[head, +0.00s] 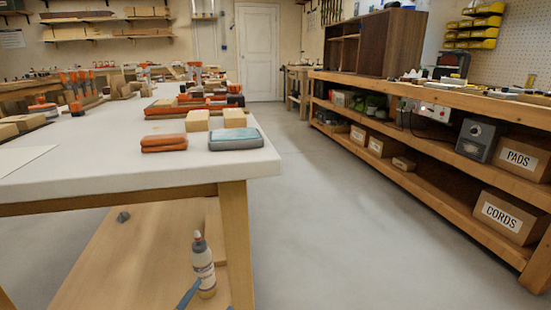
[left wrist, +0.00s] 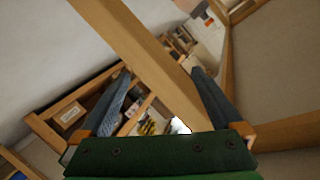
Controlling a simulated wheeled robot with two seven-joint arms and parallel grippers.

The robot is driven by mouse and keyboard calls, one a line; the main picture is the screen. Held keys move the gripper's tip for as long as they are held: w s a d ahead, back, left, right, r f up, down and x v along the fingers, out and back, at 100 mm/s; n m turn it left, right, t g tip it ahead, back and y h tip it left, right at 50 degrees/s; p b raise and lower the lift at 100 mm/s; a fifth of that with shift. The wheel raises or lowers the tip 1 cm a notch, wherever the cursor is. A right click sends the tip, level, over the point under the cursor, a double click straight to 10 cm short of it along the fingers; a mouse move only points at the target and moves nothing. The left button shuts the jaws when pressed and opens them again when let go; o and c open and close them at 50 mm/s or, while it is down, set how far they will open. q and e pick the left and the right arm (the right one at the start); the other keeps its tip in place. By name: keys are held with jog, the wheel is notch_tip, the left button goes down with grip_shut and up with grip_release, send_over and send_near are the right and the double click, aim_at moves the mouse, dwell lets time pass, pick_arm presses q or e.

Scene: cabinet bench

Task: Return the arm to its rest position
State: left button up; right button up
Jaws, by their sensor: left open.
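My left gripper (left wrist: 160,72) shows in the left wrist view, its two blue-grey fingers spread wide apart, with nothing held between them. A pale wooden beam (left wrist: 130,45) runs diagonally behind the gap between the fingers; I cannot tell how far it is from them. In the head view a thin blue piece shows at the bottom edge by a bottle (head: 203,266); I cannot tell whether it is a finger of mine. My right gripper is in neither view.
A white-topped workbench (head: 80,175) fills the left, with sanding blocks, wood blocks and clamps on top. The bottle stands above its lower shelf (head: 150,255). A long wooden bench (head: 450,95) with boxes lines the right. Grey floor (head: 340,220) between them is clear.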

pick_arm(q)
jog(key=s+a+f+n+g+y+p, duration=0.25)
jog(key=s+f+n+g, duration=0.65)
jog(key=s+f, duration=1)
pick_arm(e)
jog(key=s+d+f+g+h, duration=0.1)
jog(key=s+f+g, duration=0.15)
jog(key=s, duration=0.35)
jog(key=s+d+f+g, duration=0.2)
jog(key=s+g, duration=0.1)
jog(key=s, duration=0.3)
pick_arm(q)
jog(key=s+a+r+m+g+p, duration=0.1)
jog(key=s+r+p, duration=0.8)
jog(key=p, duration=1)
jog(key=s+a+r+m+g+p, duration=0.1)
jog(key=s+r+g+p, duration=0.2)
jog(key=s+r+p, duration=0.6)
jog(key=shift+s+a+r+g+h+p, duration=0.3)
jog(key=shift+r+p, duration=1.35)
jog(key=shift+p, duration=3.55)
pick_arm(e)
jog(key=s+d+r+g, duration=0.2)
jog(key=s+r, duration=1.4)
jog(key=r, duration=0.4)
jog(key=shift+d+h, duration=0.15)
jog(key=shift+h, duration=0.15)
